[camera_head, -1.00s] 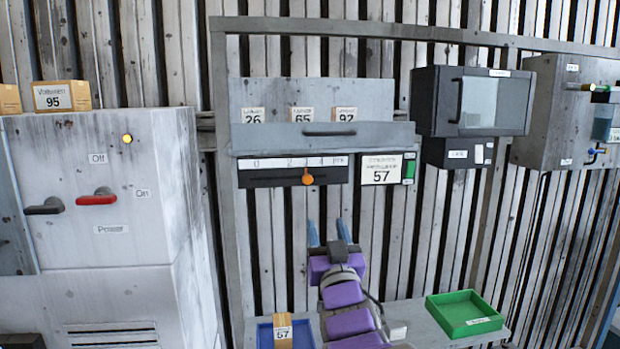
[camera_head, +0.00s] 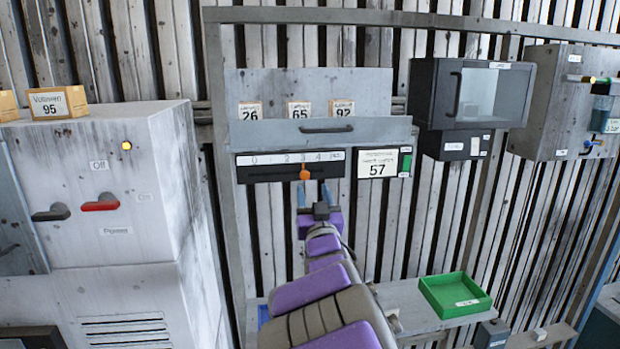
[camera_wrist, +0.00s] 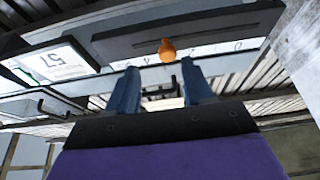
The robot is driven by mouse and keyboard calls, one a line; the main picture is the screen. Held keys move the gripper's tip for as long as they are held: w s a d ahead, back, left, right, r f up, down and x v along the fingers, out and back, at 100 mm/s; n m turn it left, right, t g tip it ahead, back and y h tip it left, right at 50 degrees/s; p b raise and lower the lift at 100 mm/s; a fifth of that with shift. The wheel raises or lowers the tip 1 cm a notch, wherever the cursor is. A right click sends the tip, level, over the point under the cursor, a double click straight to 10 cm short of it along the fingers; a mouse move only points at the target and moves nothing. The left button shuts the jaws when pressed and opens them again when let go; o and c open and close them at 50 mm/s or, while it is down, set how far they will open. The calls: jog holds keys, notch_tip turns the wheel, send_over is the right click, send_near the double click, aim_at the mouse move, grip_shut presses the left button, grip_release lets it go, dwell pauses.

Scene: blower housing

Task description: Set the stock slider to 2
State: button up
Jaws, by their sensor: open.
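The stock slider is a dark slotted panel (camera_head: 262,173) with a white number scale (camera_head: 270,157) above it. Its orange knob (camera_head: 304,174) stands near the 3 mark. My gripper (camera_head: 314,190) is just below the knob, its blue fingers pointing up at it. In the wrist view my gripper (camera_wrist: 160,72) is open, with the orange knob (camera_wrist: 167,50) showing ahead, between the finger directions and beyond the tips. The fingers do not appear to hold it.
A display sign reading 57 (camera_head: 377,164) with a green button (camera_head: 406,164) is right of the slider. A grey drawer-like front with a handle (camera_head: 326,129) sits above. A green tray (camera_head: 455,296) is on the shelf at lower right. A grey power cabinet (camera_head: 110,210) stands at left.

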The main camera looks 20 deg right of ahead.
aim_at(305, 177)
jog(key=w, duration=0.1)
jog(key=w+r, duration=0.1)
jog(key=w+a+r, duration=0.1)
jog(key=w, duration=0.1)
jog(key=shift+w+d, duration=0.3)
jog(key=shift+d, duration=0.25)
jog(key=shift+w+d, duration=0.25)
jog(key=shift+d, duration=0.3)
jog(key=shift+a+r, duration=0.15)
jog(key=shift+a, duration=0.3)
jog(key=shift+c, duration=1.2)
jog(key=shift+a, duration=0.25)
jog(key=c, duration=0.3)
jog(key=shift+c, duration=0.8)
jog(key=shift+s+d, duration=0.1)
jog(key=shift+d, duration=0.25)
grip_shut()
